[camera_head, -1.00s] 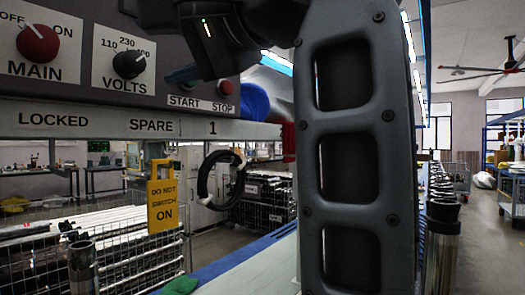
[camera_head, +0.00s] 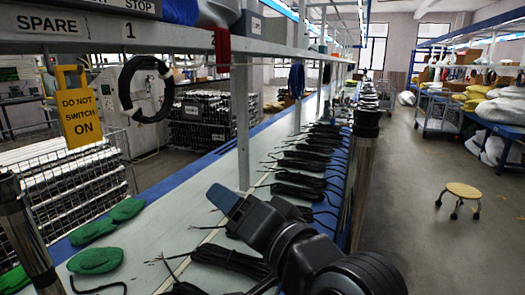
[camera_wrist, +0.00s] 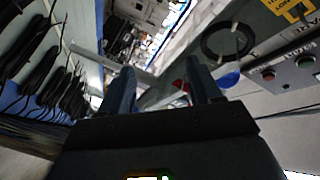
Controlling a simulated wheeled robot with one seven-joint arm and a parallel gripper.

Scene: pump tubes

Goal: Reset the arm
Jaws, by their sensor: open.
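My arm shows in the head view at the bottom centre, low over the workbench (camera_head: 187,208). My gripper (camera_head: 226,198) points up and to the left there, away from the dark arm links. In the wrist view my gripper (camera_wrist: 163,88) has its two blue-grey fingers well apart with nothing between them. It looks toward the shelf rail and the hanging black coil (camera_wrist: 228,41). I cannot tell the exact gap between the fingers and the bench.
Several bundles of black cable (camera_head: 300,178) lie along the bench near and beyond my arm. Green pads (camera_head: 95,260) lie at the left. A yellow tag (camera_head: 77,118) and a black coil (camera_head: 147,89) hang from the rail (camera_head: 180,38). A stool (camera_head: 462,191) stands on open floor at right.

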